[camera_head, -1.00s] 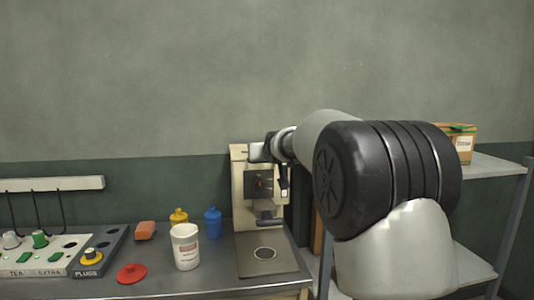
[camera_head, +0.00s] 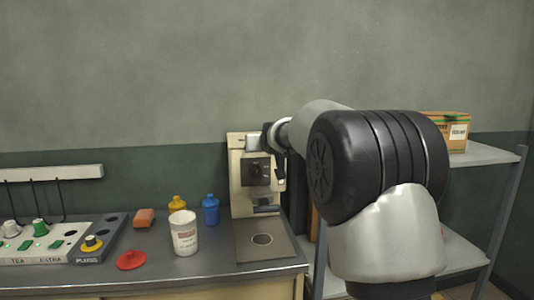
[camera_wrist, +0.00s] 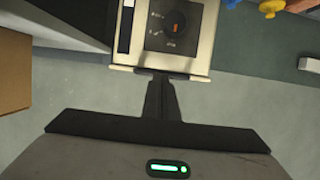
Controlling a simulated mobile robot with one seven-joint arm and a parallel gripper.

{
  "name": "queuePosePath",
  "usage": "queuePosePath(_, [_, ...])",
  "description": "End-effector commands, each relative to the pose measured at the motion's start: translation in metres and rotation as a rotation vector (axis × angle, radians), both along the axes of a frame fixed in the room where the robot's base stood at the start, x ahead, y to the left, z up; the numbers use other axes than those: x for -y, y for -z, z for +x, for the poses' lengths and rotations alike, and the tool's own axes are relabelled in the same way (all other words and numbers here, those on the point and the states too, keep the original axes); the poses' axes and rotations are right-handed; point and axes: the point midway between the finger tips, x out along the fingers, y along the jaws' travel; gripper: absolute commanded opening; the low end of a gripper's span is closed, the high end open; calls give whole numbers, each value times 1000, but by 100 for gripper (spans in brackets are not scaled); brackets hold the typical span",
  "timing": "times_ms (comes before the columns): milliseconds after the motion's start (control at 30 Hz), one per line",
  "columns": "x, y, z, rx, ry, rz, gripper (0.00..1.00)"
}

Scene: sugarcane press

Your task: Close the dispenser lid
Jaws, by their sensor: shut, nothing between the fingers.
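The dispenser is a beige machine (camera_head: 237,180) at the right end of the counter, with a dark front panel and a knob (camera_head: 257,172). In the wrist view the panel with its red-marked knob (camera_wrist: 172,28) shows at the top. I cannot clearly make out the lid as a separate part; my arm partly covers the machine's top right. My gripper (camera_wrist: 160,78) is shut and empty, with its fingertips at the edge of the beige housing (camera_wrist: 190,65). I cannot tell whether they touch it. In the head view my wrist is at the machine's top.
A white cup (camera_head: 184,235), a yellow bottle (camera_head: 176,204), a blue bottle (camera_head: 210,211), a red lid-like disc (camera_head: 131,260) and an orange block (camera_head: 144,217) stand left of the machine. A control panel (camera_head: 40,247) is further left. A shelf (camera_head: 485,155) with a cardboard box (camera_head: 440,128) is right.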

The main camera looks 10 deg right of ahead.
Motion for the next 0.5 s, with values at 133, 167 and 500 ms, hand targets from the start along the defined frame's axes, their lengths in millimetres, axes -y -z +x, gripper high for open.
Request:
queuePosePath(133, [0, -29, -4, 5, 0, 0, 0])
queuePosePath(167, [-1, -36, -5, 10, 0, 0, 0])
queuePosePath(500, [-1, -4, -64, 17, -1, -1, 0])
